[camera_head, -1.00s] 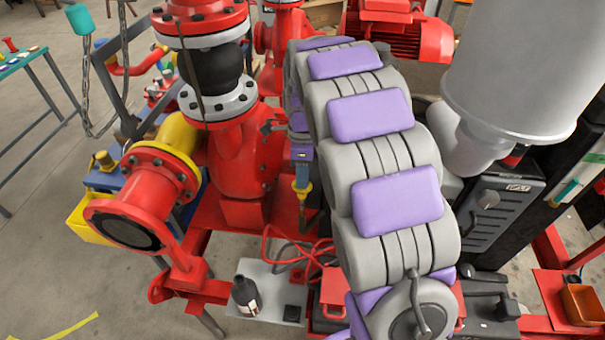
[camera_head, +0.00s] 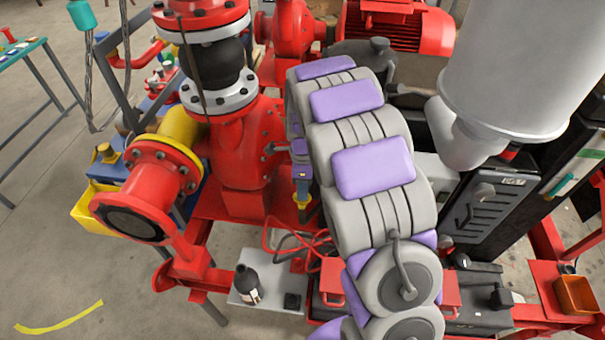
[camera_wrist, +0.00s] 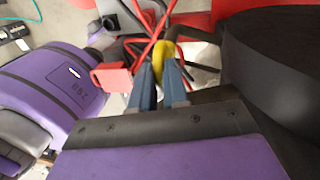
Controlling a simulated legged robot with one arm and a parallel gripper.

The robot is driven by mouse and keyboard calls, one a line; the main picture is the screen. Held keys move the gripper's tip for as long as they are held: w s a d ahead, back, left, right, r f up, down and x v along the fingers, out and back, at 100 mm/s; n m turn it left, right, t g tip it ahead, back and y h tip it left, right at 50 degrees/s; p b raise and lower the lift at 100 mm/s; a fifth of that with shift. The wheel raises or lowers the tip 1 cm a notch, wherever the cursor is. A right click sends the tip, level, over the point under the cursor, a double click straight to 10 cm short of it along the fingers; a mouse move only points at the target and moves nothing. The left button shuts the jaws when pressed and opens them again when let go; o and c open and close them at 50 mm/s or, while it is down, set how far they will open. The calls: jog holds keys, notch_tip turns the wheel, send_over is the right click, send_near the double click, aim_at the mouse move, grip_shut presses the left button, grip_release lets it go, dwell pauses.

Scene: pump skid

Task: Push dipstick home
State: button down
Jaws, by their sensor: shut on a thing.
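The dipstick shows as a yellow handle (camera_wrist: 163,58) at the fingertips in the wrist view. It also shows as a small yellow piece (camera_head: 303,199) just below my gripper in the head view. My gripper (camera_wrist: 161,84) has two blue-grey fingers shut on the yellow handle. In the head view my gripper (camera_head: 302,180) is small and partly hidden beside my grey and purple arm, right of the red pump casing (camera_head: 240,145). The dipstick's lower part and the opening it fits are hidden, so I cannot tell how deep it sits.
Red cables (camera_head: 295,240) lie below the gripper. A dark bottle (camera_head: 246,284) stands on a light plate in front of the pump. A red motor (camera_head: 396,45) is behind, and a large grey cylinder (camera_head: 525,60) stands right of my arm. Open floor lies at left.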

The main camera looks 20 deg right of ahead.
jog(key=shift+f, duration=0.3)
jog(key=c, duration=1.3)
grip_release()
jog(key=shift+w+f, duration=0.1)
jog(key=shift+o, duration=0.9)
jog(key=w+d+r+p, duration=0.1)
jog(key=w+r+p, duration=0.2)
jog(key=r, duration=1.4)
jog(key=shift+r, duration=0.1)
